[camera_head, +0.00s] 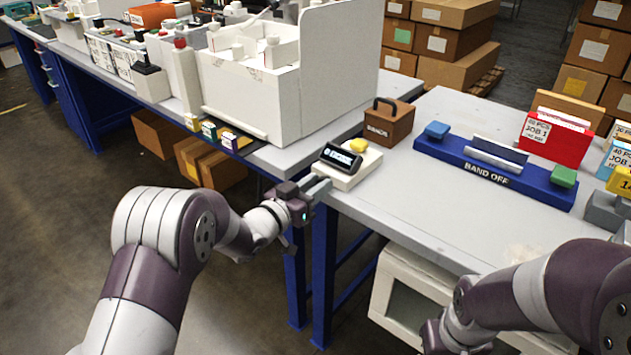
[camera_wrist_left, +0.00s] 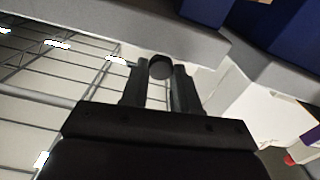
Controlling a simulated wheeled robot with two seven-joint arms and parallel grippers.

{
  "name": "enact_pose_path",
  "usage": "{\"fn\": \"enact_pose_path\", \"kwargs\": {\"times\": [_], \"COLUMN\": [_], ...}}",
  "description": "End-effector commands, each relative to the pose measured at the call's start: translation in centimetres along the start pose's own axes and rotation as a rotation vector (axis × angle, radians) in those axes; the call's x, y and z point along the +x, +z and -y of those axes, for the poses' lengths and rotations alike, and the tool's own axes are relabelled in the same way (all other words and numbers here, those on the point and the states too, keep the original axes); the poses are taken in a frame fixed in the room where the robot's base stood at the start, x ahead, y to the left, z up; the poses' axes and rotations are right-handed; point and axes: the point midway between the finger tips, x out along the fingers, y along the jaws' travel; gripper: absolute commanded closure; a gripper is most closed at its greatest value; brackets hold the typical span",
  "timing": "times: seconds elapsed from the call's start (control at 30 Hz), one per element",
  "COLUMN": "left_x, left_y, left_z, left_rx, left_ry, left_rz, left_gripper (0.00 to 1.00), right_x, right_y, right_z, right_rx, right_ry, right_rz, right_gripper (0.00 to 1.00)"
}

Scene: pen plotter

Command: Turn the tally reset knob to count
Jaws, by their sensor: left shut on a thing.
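The tally counter (camera_head: 358,176) is a white box with a black tilted display (camera_head: 342,155) and a yellow button (camera_head: 357,145) on top. It sits at the near left corner of the grey table. My left gripper (camera_head: 319,187) reaches its left side from the left. In the left wrist view a small dark round knob (camera_wrist_left: 160,67) lies between the fingertips of my left gripper (camera_wrist_left: 158,80), which are shut on it. The knob is hidden in the head view, and its setting cannot be read. My right gripper (camera_head: 436,336) is partly in view low down, its jaws unclear.
A brown box with a handle (camera_head: 388,123) stands behind the counter. A blue "BAND OFF" unit (camera_head: 490,172) and a red card holder (camera_head: 556,138) stand to the right. A white machine (camera_head: 250,90) is on the left bench. The table front (camera_head: 440,225) is clear.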

Motion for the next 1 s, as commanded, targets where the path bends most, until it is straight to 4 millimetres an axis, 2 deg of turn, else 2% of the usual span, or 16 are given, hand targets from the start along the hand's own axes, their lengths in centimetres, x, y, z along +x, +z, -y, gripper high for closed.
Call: {"fn": "enact_pose_path", "kwargs": {"times": [0.1,0.13,0.17,0.2,0.47,0.57,0.8,1.0], "left_x": [0.0,0.0,0.0,0.0,-0.1,-1.1,-7.5,-11.6], "left_y": [0.1,0.1,0.1,0.1,0.0,-0.1,-0.3,-0.1], "left_z": [0.0,0.0,0.0,0.0,0.0,0.1,0.1,0.1], "left_rx": [0.001,0.001,0.001,0.001,0.002,0.003,0.0,0.001], "left_ry": [0.0,0.0,0.0,0.0,0.0,-0.001,-0.005,-0.004], "left_rz": [-0.001,-0.001,-0.001,-0.001,-0.002,-0.001,0.0,-0.001], "left_gripper": [1.0,0.61,0.51,0.47,0.47,0.47,0.47,0.47], "right_x": [0.1,0.1,0.1,0.1,0.1,-0.2,-1.6,-2.2], "right_y": [0.0,0.1,0.1,0.1,0.0,0.0,-0.2,-0.2], "right_z": [0.0,0.0,0.0,0.0,0.0,0.0,0.0,0.0], "right_rx": [0.0,0.0,0.0,0.0,0.0,0.0,0.0,0.0], "right_ry": [0.0,0.0,0.0,0.0,0.0,0.0,0.0,0.0], "right_rz": [0.001,0.001,0.001,0.001,0.001,0.001,0.001,0.001], "right_gripper": [1.0,1.0,1.0,1.0,1.0,1.0,1.0,1.0]}}
